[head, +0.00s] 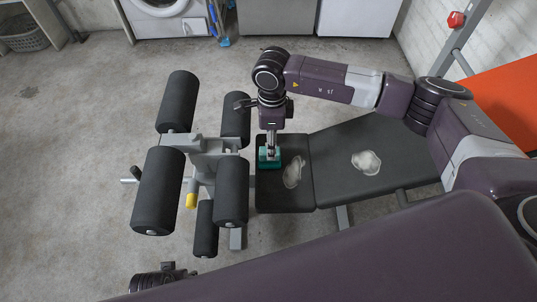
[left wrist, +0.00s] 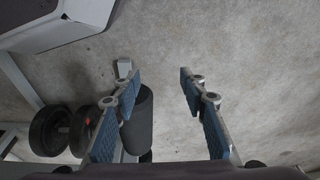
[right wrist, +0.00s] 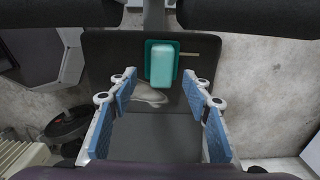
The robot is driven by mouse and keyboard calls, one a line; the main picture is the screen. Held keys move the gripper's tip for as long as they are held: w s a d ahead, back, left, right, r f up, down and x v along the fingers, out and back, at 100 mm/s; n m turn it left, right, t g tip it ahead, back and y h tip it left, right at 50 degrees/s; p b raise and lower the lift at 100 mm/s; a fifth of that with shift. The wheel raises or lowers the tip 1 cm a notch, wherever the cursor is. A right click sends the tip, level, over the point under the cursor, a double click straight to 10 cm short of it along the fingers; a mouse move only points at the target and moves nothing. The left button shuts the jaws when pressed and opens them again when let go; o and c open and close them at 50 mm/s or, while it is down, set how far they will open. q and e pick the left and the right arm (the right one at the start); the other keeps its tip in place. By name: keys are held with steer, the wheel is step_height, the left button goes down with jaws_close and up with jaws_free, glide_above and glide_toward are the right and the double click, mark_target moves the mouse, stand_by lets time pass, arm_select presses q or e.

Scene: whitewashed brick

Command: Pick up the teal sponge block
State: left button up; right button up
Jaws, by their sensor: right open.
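The teal sponge block (right wrist: 163,66) lies on a darker teal flat piece (right wrist: 149,47) near the end of the black bench pad. In the head view the sponge (head: 268,163) is partly hidden under my right gripper (head: 271,148). In the right wrist view my right gripper (right wrist: 160,85) is open and empty. Its two fingers point towards the sponge, which shows ahead between the fingertips, and I see no contact. My left gripper (left wrist: 158,76) is open and empty above the concrete floor, away from the sponge.
The bench (head: 335,155) carries two pale, glossy patches (head: 293,170) (head: 366,162). Black foam rollers (head: 162,190) on a metal frame stand left of the sponge. A thin stick (right wrist: 190,54) shows beside the sponge. Dark round weights (left wrist: 50,130) show near my left gripper.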

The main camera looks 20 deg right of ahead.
steer(key=f, duration=0.4)
steer(key=shift+w+a, duration=0.15)
steer(key=shift+a, duration=0.05)
steer(key=shift+f, duration=0.35)
arm_select(q)
steer(key=shift+w+r, duration=0.3)
steer(key=shift+r, duration=0.6)
arm_select(e)
steer(key=shift+c, duration=0.5)
jaws_close()
steer(key=shift+r, duration=0.15)
